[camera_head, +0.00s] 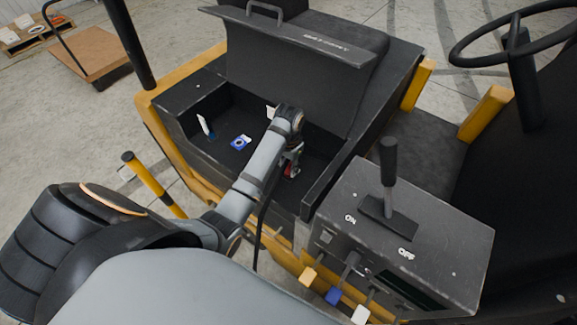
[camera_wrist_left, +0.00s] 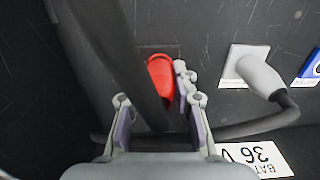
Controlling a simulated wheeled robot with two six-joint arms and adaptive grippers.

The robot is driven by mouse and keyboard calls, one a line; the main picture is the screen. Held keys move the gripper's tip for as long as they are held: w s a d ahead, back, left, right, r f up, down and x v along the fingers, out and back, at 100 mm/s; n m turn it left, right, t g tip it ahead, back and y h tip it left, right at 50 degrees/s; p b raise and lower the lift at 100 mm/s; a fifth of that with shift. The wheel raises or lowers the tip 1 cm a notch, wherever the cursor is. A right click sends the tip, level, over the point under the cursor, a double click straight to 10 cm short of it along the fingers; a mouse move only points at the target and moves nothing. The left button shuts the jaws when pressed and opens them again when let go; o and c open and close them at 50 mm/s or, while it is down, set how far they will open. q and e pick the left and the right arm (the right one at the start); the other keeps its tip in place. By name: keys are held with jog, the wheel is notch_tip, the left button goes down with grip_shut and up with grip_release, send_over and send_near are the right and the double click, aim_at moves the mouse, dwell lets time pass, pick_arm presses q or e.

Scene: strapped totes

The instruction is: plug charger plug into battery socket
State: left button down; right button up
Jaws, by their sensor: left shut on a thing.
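My left gripper (camera_head: 292,161) reaches down into the open battery compartment of the yellow and black vehicle. A red piece (camera_head: 291,170) shows at its fingertips; I take it to be the charger plug. In the left wrist view my left gripper (camera_wrist_left: 160,105) has its fingers on either side of a black cable or plug body, with the red plug (camera_wrist_left: 162,76) just beyond, close to the dark surface. The battery socket is not clearly visible; a dark outline lies by the red end, and I cannot tell whether they touch. My right gripper is not in view.
A grey connector (camera_wrist_left: 260,73) with a black cable sits on a white plate, near a "36 V" label (camera_wrist_left: 258,158). The raised lid (camera_head: 290,65) stands behind my arm. The lever console (camera_head: 410,230) is at right.

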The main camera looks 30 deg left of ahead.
pick_arm(q)
jog(key=shift+f, duration=0.45)
jog(key=c, duration=1)
grip_release()
